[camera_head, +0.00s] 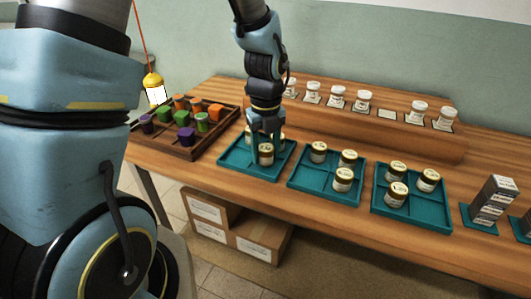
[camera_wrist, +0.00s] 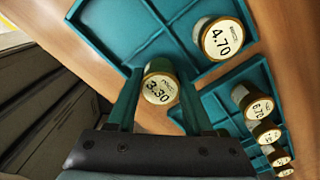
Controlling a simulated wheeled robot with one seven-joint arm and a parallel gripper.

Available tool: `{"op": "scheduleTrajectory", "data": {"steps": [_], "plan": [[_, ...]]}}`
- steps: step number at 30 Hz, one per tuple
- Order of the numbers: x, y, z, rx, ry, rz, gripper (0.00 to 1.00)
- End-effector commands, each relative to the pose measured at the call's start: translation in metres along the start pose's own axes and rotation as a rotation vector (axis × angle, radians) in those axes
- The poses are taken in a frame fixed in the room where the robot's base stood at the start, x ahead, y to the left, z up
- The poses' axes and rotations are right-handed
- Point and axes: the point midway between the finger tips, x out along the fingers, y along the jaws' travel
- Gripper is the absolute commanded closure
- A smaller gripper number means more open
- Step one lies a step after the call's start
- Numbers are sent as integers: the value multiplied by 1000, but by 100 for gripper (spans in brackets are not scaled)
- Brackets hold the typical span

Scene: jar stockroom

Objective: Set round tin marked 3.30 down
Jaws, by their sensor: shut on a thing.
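The round tin marked 3.30 (camera_wrist: 160,88) has a gold lid with a pale label and sits between my gripper's fingers (camera_wrist: 158,92) in the wrist view. My gripper (camera_head: 266,138) is shut on this tin (camera_head: 266,155), at the left teal tray (camera_head: 236,168) in the head view. I cannot tell whether the tin's base touches the tray. A tin marked 4.70 (camera_wrist: 222,39) stands in the same tray (camera_wrist: 100,30); in the head view my gripper partly hides it.
Two more teal trays (camera_head: 318,197) (camera_head: 405,213) with several tins stand to the right. A brown crate (camera_head: 185,154) of colored jars is at left. White jars (camera_head: 337,97) line the raised shelf behind. Grey boxes (camera_head: 493,199) stand at far right.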

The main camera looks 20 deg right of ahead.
Motion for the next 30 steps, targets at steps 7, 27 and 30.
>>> {"op": "scheduleTrajectory", "data": {"steps": [7,27,30], "plan": [[11,0,0,0,-1,-1,100],[10,0,0,0,-1,-1,36],[3,0,1,-1,-2,-3,36]]}}
